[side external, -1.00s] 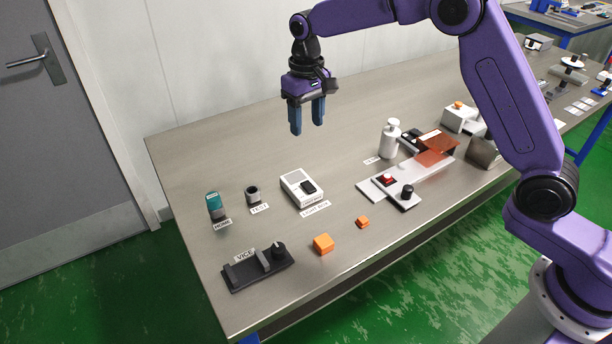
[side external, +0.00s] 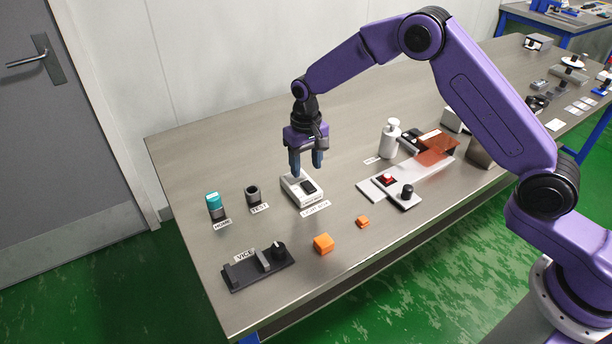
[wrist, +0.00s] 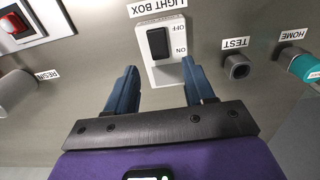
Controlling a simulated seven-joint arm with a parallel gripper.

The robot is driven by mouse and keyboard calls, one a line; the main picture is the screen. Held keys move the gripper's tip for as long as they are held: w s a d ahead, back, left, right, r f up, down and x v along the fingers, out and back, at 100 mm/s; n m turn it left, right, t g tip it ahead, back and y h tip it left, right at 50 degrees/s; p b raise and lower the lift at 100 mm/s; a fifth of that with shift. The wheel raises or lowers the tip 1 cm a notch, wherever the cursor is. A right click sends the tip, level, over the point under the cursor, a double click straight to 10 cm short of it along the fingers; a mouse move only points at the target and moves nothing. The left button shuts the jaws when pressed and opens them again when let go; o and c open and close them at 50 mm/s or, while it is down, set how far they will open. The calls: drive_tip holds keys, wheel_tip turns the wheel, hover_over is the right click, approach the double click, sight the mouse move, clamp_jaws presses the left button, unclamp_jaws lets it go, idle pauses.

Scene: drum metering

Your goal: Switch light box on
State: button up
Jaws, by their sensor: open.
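The light box (side external: 302,194) is a white box on the table with a black rocker switch (side external: 308,187) on top. My gripper (side external: 306,168) is open and empty, with blue fingers just above the back part of the light box. In the wrist view my gripper (wrist: 158,78) has one finger on each side of the box. I cannot tell whether the fingers touch it.
A teal-capped cylinder (side external: 214,204) at HOME and a dark holder (side external: 253,196) at TEST stand left. A vice (side external: 258,267) and orange cubes (side external: 323,243) lie in front. A white bottle (side external: 389,138) and a plate with a red switch (side external: 385,180) are right.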

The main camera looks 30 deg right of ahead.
sight(306, 183)
drive_tip(key=shift+f, duration=2.25)
